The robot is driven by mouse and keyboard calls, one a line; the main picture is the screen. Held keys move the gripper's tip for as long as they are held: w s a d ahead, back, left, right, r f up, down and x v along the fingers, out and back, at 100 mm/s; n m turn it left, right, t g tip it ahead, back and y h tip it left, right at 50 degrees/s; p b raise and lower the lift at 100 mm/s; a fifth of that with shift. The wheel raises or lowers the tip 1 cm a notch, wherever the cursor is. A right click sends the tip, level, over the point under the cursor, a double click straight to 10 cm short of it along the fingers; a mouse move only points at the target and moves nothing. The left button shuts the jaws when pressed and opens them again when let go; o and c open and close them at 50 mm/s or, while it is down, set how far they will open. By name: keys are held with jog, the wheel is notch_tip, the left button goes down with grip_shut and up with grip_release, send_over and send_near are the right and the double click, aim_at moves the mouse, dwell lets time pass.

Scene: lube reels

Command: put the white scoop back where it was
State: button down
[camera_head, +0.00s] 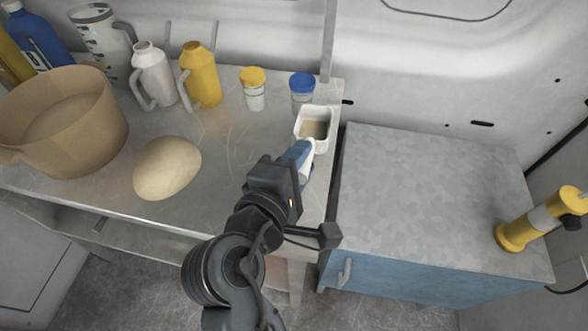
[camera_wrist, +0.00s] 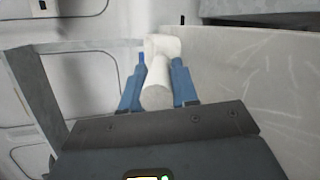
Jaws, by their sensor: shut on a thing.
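The white scoop (camera_head: 314,117) is at the right end of the metal bench (camera_head: 225,130), with its square bowl facing up and a tan-grey patch inside. I cannot tell whether that patch is contents or shading. My gripper (camera_head: 301,152) is shut on the scoop's handle, with its blue fingers on either side. In the wrist view, the white handle of the scoop (camera_wrist: 157,92) lies between the fingers of my gripper (camera_wrist: 160,72), and the bowl is beyond them. Whether the scoop touches the bench or hangs above it is unclear.
A blue-lidded jar (camera_head: 302,90) and yellow-lidded jar (camera_head: 253,90) stand just behind the scoop. Yellow (camera_head: 200,75) and white (camera_head: 153,75) jugs, a tan tub (camera_head: 60,120) and a beige rounded lump (camera_head: 167,168) are further left. A blue cabinet (camera_head: 430,190) stands right, across a narrow gap.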

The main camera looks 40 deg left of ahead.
jog(key=shift+s+a+f, duration=0.1)
jog(key=shift+a+f, duration=0.3)
jog(key=shift+a, duration=0.3)
jog(key=shift+f, duration=2.05)
jog(key=shift+f, duration=0.15)
jog(key=c, duration=0.9)
grip_release()
jog(key=shift+o, duration=0.2)
jog(key=shift+r, duration=0.25)
jog(key=b+v, duration=0.1)
jog(key=v, duration=1.1)
jog(key=shift+f, duration=0.1)
